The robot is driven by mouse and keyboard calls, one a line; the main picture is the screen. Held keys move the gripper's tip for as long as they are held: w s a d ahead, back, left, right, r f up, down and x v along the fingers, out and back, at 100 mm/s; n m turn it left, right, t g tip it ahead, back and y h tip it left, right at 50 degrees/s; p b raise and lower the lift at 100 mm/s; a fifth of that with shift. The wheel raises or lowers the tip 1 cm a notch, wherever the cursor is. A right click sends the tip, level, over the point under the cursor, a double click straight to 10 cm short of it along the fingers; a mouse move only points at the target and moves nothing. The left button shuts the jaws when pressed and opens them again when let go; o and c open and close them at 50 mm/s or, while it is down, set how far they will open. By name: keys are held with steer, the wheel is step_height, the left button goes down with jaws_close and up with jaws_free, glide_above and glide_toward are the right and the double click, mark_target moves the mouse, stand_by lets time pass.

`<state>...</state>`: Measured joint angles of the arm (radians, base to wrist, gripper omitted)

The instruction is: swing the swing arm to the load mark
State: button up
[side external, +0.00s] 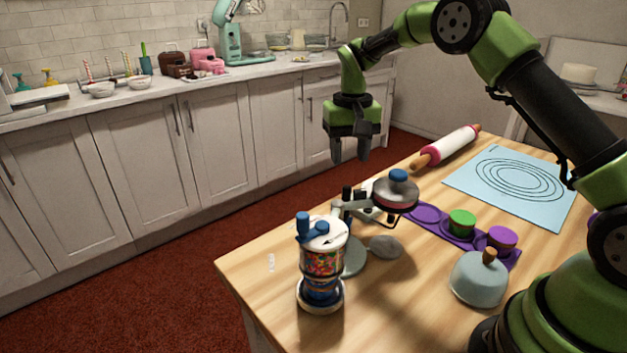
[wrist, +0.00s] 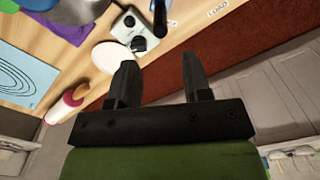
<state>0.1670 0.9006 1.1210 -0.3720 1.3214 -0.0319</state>
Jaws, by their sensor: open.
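The swing arm (side external: 359,205) is a pale bar on a post with black upright parts, above a round grey base (side external: 351,258). A grey and dark red round head (side external: 396,196) with a blue knob is at its right end. A small printed mark (side external: 271,262) lies on the table near the left edge; I cannot read it in the side view. The wrist view shows a white label (wrist: 218,10) near the table edge, its text hard to read. My gripper (side external: 349,153) is open and empty, above and behind the swing arm, apart from it. Its fingers (wrist: 160,64) also show in the wrist view.
A sprinkle dispenser (side external: 322,262) stands in front left of the swing arm. A purple tray (side external: 425,213) with green and purple cups, a grey dome (side external: 479,280), a rolling pin (side external: 446,147) and a blue mat (side external: 465,184) lie to the right. The table's left front corner is mostly bare.

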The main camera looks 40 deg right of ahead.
mark_target(346, 186)
step_height(346, 186, down, 7)
steer(key=shift+f, duration=0.35)
steer(key=shift+c, duration=0.6)
steer(key=c, duration=0.6)
steer(key=shift+w+a, duration=1)
steer(key=shift+w, duration=0.1)
